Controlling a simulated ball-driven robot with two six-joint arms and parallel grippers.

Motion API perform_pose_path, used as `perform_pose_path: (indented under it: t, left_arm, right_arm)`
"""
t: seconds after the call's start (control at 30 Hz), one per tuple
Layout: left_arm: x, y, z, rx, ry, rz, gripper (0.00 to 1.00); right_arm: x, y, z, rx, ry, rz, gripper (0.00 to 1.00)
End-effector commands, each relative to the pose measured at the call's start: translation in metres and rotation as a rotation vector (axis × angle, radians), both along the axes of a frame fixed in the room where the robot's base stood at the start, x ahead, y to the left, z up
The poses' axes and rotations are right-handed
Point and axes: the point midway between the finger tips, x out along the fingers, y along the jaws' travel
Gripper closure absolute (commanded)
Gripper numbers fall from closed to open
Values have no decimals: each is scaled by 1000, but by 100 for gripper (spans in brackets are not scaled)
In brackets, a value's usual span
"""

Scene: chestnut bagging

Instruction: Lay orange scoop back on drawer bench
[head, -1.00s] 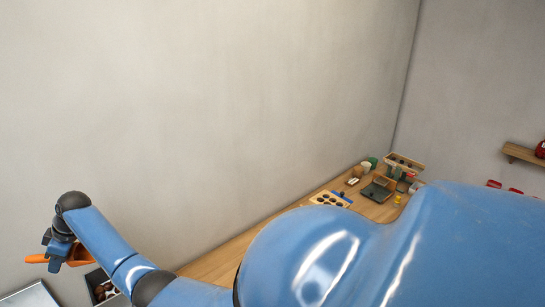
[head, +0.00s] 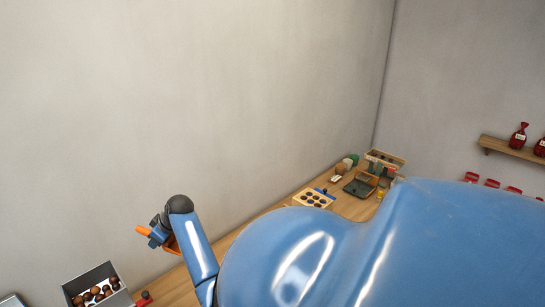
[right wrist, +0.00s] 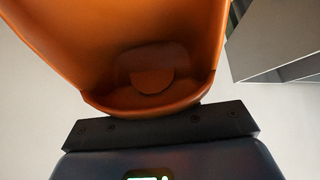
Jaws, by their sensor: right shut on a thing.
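The orange scoop (head: 143,231) is held in my right gripper (head: 161,236), at the left of the head view. Its handle sticks out to the left and part of its bowl shows beside the gripper. In the right wrist view, the scoop's hollow bowl (right wrist: 120,65) fills the upper middle, against the dark jaw of my right gripper (right wrist: 160,122). The wooden bench (head: 238,246) runs along the wall, partly hidden by my blue body and arm. The scoop appears raised; its exact height above the bench cannot be told. My left gripper is not in view.
A grey box of chestnuts (head: 119,298) stands at lower left, with a small red thing (head: 144,298) beside it. A board with dark round holes (head: 313,198) and a dark tray (head: 359,187) occupy the bench's far end. A wall shelf (head: 508,149) holds red bags.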

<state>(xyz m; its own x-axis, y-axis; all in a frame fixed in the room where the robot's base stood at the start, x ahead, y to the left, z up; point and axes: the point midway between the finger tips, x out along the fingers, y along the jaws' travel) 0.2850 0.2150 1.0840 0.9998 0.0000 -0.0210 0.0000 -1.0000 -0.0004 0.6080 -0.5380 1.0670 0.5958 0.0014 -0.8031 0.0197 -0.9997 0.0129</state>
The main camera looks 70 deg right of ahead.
Motion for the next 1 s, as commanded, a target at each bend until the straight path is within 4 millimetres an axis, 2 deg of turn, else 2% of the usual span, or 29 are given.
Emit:
perform_pose_path:
  t: [0.03,0.2,0.5,0.73,0.9,1.0]
  left_arm:
    - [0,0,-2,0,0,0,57]
    - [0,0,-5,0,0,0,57]
    - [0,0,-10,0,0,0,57]
    - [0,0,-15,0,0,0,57]
    - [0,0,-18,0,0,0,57]
    - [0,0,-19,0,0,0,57]
  right_arm:
    - [-16,-12,-5,0,-3,-39,100]
    - [-67,-46,-16,-1,-19,-160,100]
    - [-166,-88,-31,-7,-48,-383,100]
    - [-248,-104,-37,-15,-74,-565,100]
    - [-303,-105,-39,-22,-90,-692,100]
    - [-328,-103,-39,-27,-100,-754,100]
